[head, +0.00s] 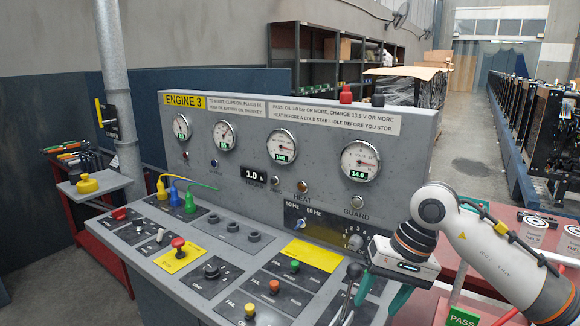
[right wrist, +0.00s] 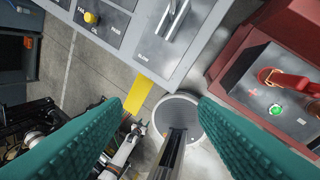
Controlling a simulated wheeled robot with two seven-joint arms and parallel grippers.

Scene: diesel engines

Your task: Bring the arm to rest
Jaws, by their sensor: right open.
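My right arm (head: 493,248) reaches in from the right edge in the head view, white with a dark wrist. Its gripper (head: 385,293) hangs low over the right front end of the grey engine console (head: 225,225), pointing down. In the right wrist view the two teal fingers (right wrist: 165,110) stand wide apart, with nothing held between them. A dark upright bar shows between them; I cannot tell what it belongs to. A black lever (head: 346,300) on the console stands just left of the gripper in the head view. My left gripper is not in view.
The gauge panel (head: 320,165) rises behind the console. A red table (head: 487,222) with round targets and a green PASS block (head: 463,316) lie close to my right arm. A red stand with a red handle (right wrist: 275,77) shows in the right wrist view. Floor is open beyond.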

